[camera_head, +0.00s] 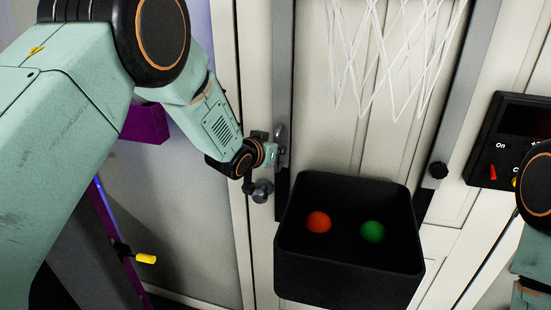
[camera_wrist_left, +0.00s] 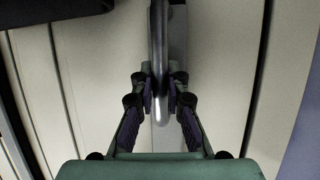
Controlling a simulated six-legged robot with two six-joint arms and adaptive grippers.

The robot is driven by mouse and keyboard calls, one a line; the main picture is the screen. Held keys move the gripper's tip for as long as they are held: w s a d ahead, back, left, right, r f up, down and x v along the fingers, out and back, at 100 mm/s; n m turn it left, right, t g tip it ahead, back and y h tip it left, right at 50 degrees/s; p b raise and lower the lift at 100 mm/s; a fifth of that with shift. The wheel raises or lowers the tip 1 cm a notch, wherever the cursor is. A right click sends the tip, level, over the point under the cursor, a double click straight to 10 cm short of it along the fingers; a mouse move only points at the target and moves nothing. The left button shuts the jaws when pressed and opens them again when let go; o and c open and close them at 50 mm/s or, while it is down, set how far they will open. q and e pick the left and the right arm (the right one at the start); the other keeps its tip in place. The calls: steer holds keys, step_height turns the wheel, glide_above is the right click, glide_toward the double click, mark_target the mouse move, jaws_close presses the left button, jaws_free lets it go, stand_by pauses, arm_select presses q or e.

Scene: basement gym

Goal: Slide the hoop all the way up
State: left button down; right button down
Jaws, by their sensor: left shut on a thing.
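The hoop's white net (camera_head: 390,55) hangs at the top of the head view between two grey upright rails, the left rail (camera_head: 283,60) and the right rail (camera_head: 465,75). The hoop's rim is out of view above. A curved metal handle (camera_head: 281,135) stands at the left rail. My left gripper (camera_head: 274,154) is shut on this handle. In the left wrist view the grey handle (camera_wrist_left: 158,45) runs between the two fingers of the gripper (camera_wrist_left: 160,98). My right gripper is not in view.
A black scoreboard panel (camera_head: 510,140) is at the right.

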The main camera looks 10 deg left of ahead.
arm_select(q)
step_height(320, 180, up, 12)
steer(key=p, duration=0.4)
steer(key=shift+r, duration=0.15)
step_height(320, 180, up, 14)
steer(key=shift+f, duration=0.1)
steer(key=shift+r, duration=1.5)
steer(key=shift+r, duration=0.15)
steer(key=c, duration=1.7)
jaws_free()
steer(key=shift+w, duration=0.1)
steer(key=o, duration=0.4)
steer(key=shift+f, duration=0.2)
steer(key=shift+c, duration=0.2)
steer(key=shift+f, duration=0.1)
glide_toward(285, 36)
steer(key=shift+v, duration=0.85)
